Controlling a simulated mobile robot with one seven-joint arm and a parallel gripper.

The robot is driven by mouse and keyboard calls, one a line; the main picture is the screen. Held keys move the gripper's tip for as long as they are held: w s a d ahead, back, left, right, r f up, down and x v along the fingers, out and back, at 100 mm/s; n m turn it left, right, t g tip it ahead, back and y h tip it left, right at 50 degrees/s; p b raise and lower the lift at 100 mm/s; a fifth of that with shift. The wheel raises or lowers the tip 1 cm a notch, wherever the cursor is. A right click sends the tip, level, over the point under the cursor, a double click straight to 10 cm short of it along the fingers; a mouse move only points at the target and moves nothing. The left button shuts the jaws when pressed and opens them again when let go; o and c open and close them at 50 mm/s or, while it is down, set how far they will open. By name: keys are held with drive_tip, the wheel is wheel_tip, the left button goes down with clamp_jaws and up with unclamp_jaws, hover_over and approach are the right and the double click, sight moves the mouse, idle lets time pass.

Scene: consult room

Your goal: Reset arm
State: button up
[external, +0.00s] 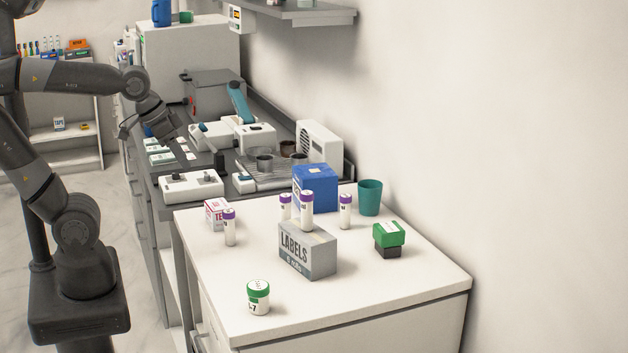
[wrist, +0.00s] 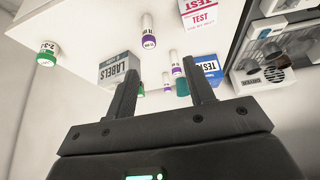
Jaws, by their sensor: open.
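My gripper (wrist: 160,68) is open, and nothing shows between its two black fingers in the wrist view. In the external view my arm reaches from the left, with its end (external: 156,120) over the grey counter (external: 146,172). The gripper is well apart from the items on the white cabinet top (external: 385,287). Its fingertips are hard to make out in the external view.
The cabinet top holds a LABELS box (external: 307,252), purple-capped tubes (external: 230,228), a green-lidded jar (external: 258,296), a blue box (external: 316,186), a teal cup (external: 369,197) and a green-and-black block (external: 388,238). White devices (external: 192,186) crowd the grey counter. A wall shelf (external: 300,14) hangs above.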

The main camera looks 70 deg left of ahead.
drive_tip(key=s+f, duration=0.1)
drive_tip(key=s+a+f, duration=0.1)
drive_tip(key=s, duration=0.1)
drive_tip(key=shift+s+a, duration=0.15)
drive_tip(key=shift+r, duration=0.1)
